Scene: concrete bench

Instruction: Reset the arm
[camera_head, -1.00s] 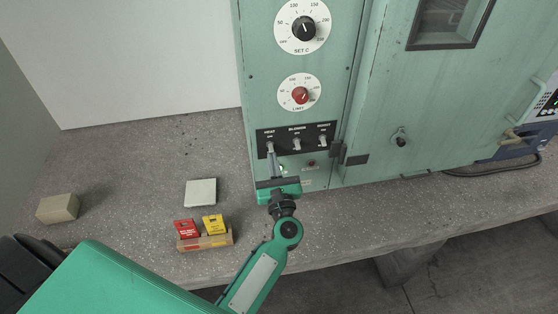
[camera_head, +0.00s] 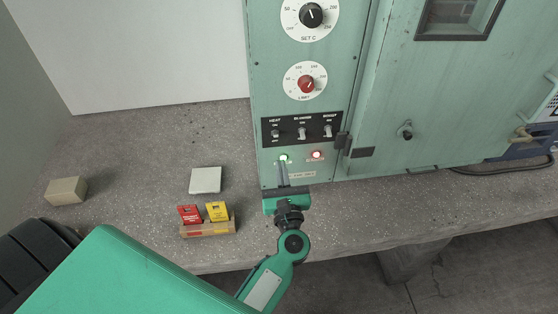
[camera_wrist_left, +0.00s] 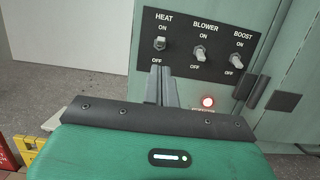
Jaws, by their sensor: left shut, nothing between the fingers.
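My left gripper (camera_head: 283,168) is shut and empty in front of the lower part of the green oven's control column (camera_head: 267,105), below the switch panel. Its closed fingers also show in the left wrist view (camera_wrist_left: 162,88), their tips below the HEAT switch (camera_wrist_left: 160,43) and apart from it. The BLOWER switch (camera_wrist_left: 199,53) and BOOST switch (camera_wrist_left: 236,61) stand to its right. A green lamp (camera_head: 283,157) is lit just above the fingertips, and a red lamp (camera_head: 316,154) is lit to its right. My right gripper is not in view.
A wooden holder (camera_head: 208,230) with a red tag (camera_head: 190,214) and a yellow tag (camera_head: 217,211), a pale square block (camera_head: 205,180) and a tan block (camera_head: 66,190) are on the concrete bench (camera_head: 130,150). The oven door (camera_head: 440,110) is shut, right of the gripper.

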